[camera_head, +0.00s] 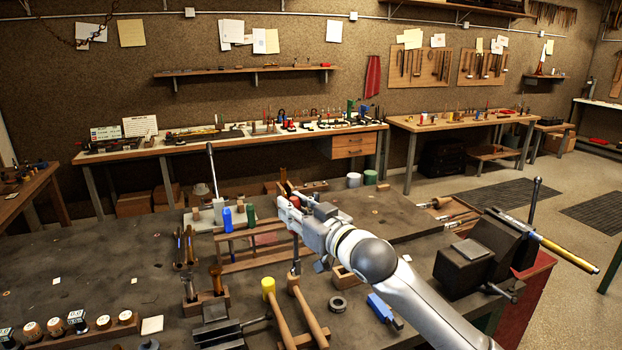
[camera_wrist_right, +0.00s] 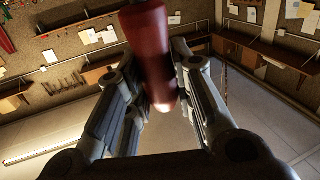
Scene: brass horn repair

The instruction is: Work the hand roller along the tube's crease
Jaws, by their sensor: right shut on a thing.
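A brass-coloured tube (camera_head: 563,250) sticks out to the right from a dark vise (camera_head: 470,262) on the bench's right side. My right gripper (camera_head: 288,207) is over the middle of the bench, well left of the tube and apart from it. In the right wrist view my right gripper (camera_wrist_right: 160,105) is shut on a red, round-ended handle (camera_wrist_right: 150,60), seemingly the hand roller's. The roller's working end is not clear in either view. The tube's crease cannot be made out. My left gripper is not in view.
A wooden rack (camera_head: 250,255) of tools stands beneath and beside my right gripper. Mallets (camera_head: 308,312), a dark ring (camera_head: 338,304) and a blue tool (camera_head: 384,310) lie towards the front. A red cabinet (camera_head: 525,305) stands below the vise.

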